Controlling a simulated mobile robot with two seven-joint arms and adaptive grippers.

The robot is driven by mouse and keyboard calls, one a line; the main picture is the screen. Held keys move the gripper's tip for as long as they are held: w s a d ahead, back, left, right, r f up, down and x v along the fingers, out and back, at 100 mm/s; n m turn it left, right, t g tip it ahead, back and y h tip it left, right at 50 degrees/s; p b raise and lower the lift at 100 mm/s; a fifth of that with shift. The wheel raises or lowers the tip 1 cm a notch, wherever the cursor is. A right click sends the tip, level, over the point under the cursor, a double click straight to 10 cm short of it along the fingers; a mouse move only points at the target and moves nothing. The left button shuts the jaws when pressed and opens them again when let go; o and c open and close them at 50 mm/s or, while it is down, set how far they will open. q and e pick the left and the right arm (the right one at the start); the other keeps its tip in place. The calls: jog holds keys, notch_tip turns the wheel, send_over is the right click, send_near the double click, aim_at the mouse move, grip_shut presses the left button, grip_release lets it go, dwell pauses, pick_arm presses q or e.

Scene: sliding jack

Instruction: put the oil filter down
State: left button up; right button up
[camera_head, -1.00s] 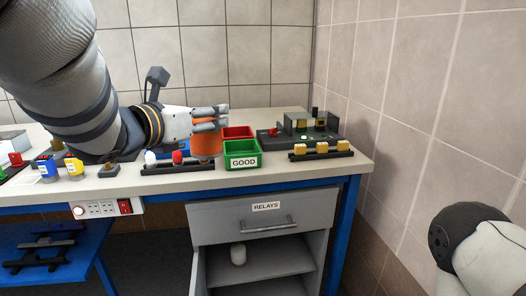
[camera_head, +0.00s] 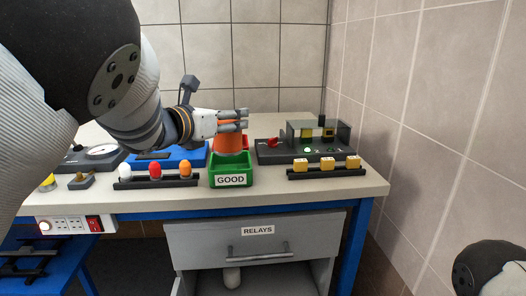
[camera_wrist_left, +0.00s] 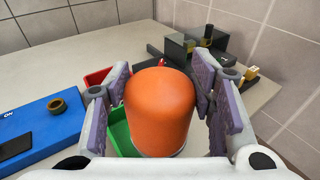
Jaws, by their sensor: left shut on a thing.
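The orange oil filter (camera_head: 228,142) is in my left gripper (camera_head: 236,123), which is shut on it from the left. In the left wrist view the filter (camera_wrist_left: 160,106) stands between the two purple-padded fingers. In the head view the filter lines up with the back of the green bin (camera_head: 231,181) marked GOOD. The wrist view shows part of the green bin (camera_wrist_left: 120,134) beside and beneath the filter. The filter's lower end is hidden, so I cannot tell its exact height over the bin. My right gripper is not in view.
A red bin (camera_wrist_left: 97,77) stands behind the green one. A dark relay fixture (camera_head: 305,150) and a rack with yellow blocks (camera_head: 325,165) are to the right. A rack with coloured knobs (camera_head: 155,179) and a blue device (camera_head: 170,159) are to the left.

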pick_arm(q)
jog(key=w+f, duration=0.2)
jog(key=f, duration=0.1)
jog(key=w+f+b, duration=0.1)
jog(key=w+f, duration=0.1)
jog(key=f, duration=0.1)
jog(key=w+a+f, duration=0.1)
jog(key=w+f, duration=0.1)
jog(key=f, duration=0.1)
jog(key=shift+w+f, duration=0.1)
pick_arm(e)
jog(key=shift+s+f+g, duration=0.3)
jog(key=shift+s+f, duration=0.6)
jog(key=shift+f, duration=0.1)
pick_arm(q)
jog(key=shift+f, duration=0.2)
jog(key=o, duration=1.3)
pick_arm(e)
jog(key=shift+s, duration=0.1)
